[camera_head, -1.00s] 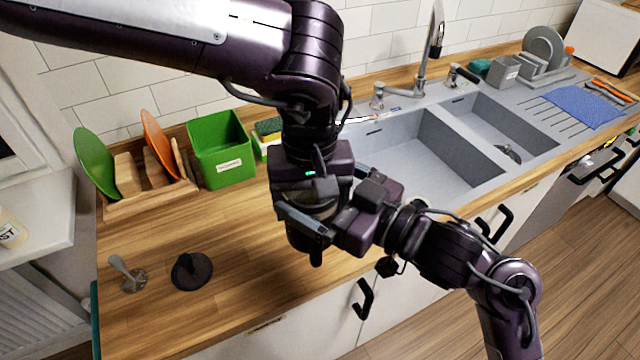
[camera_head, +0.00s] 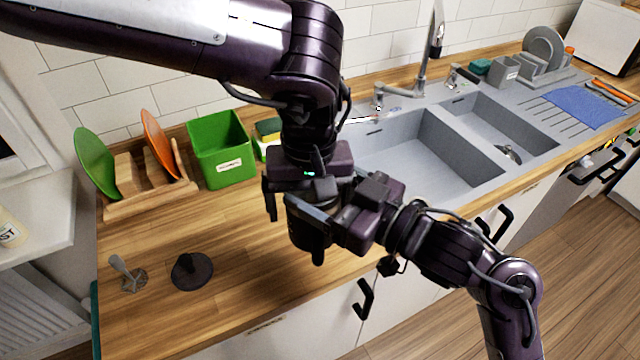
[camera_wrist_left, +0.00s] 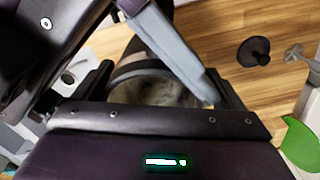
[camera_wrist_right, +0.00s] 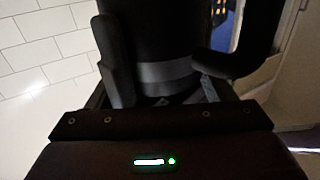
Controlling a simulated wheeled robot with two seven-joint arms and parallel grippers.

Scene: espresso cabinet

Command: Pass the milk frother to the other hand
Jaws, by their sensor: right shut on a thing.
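The milk frother (camera_head: 308,238) is a dark, round jug held upright above the counter edge, partly hidden by my grippers. My right gripper (camera_head: 318,222) comes from the right and is shut on it. The frother's dark wall fills the space between the right fingers in the right wrist view (camera_wrist_right: 152,45). My left gripper (camera_head: 304,204) points down over the frother from above. Its fingers are spread to either side of the frother in the left wrist view, where the open top and greyish inside of the frother (camera_wrist_left: 150,90) show between them.
A dark tamper (camera_head: 191,271) and a small grey tool (camera_head: 130,274) stand on the wooden counter (camera_head: 235,265) at left. A green box (camera_head: 221,150) and a rack with green and orange boards (camera_head: 150,190) are behind. The sink (camera_head: 430,160) lies to the right.

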